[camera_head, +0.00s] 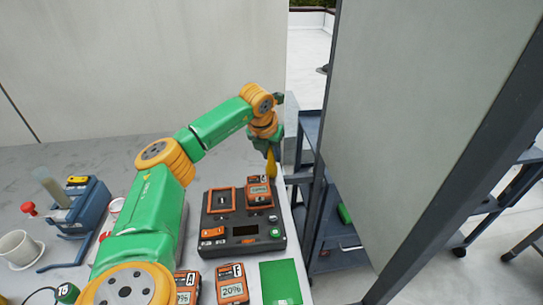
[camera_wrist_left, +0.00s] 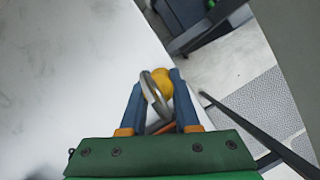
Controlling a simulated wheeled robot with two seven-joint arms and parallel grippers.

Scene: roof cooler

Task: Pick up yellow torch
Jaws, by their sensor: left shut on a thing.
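The yellow torch (camera_head: 271,166) shows in the head view as a narrow yellow shape pointing down, just below my left gripper (camera_head: 268,146). It is near the right edge of the grey table, above the back right corner of the dark charging station. In the left wrist view my left gripper (camera_wrist_left: 157,98) is closed around it. The yellow end of the torch (camera_wrist_left: 164,82) and a silver ring (camera_wrist_left: 150,92) show between the blue fingers. The rest of the torch is hidden. My right gripper is in neither view.
The dark charging station (camera_head: 217,243) holds an orange-framed battery (camera_head: 259,192). Another battery (camera_head: 232,287) and a green sheet (camera_head: 281,283) lie in front. A blue holder (camera_head: 88,208) and white cup (camera_head: 17,246) stand left. A dark cart (camera_head: 335,232) and grey panel (camera_head: 425,110) are right.

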